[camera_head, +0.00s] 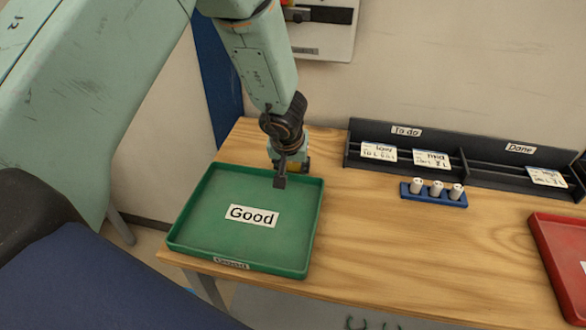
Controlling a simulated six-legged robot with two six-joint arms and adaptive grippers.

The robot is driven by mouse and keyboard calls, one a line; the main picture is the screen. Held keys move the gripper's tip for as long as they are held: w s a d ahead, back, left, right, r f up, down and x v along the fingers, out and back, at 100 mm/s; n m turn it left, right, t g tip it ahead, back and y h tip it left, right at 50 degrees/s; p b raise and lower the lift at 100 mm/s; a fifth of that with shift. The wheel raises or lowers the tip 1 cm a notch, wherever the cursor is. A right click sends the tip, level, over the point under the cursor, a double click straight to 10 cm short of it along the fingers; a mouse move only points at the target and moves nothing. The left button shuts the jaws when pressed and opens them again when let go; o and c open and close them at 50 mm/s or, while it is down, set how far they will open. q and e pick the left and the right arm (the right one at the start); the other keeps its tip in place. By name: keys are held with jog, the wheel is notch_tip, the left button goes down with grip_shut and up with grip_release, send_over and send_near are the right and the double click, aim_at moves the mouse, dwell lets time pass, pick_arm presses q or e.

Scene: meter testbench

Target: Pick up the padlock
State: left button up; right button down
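My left arm comes in from the top left, and its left gripper (289,171) points down over the back right edge of the green tray (190,212). The fingers are dark and small, seen nearly from above and behind the wrist, so I cannot tell whether they are open or shut. I cannot make out a padlock anywhere in this view; the spot right behind the gripper is partly hidden. My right gripper is not in view.
The green tray, labelled "Good", is empty on the wooden table (420,250). A black card rack (480,165) stands at the back, with a blue holder (418,197) of several white cylinders in front. A red tray (545,240) is at the right edge. The table's middle is clear.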

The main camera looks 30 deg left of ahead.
aim_at(293, 171)
pick_arm(q)
jog(key=shift+d+r, duration=0.1)
jog(key=shift+d, duration=0.15)
jog(key=c, duration=0.6)
jog(key=shift+a, duration=0.2)
grip_shut()
jog(key=shift+d, duration=0.1)
jog(key=shift+r, duration=0.15)
jog(key=shift+r+p, duration=0.9)
jog(key=shift+p, duration=0.15)
notch_tip(293, 171, up, 8)
jog(key=p, duration=0.7)
jog(key=shift+p, duration=0.3)
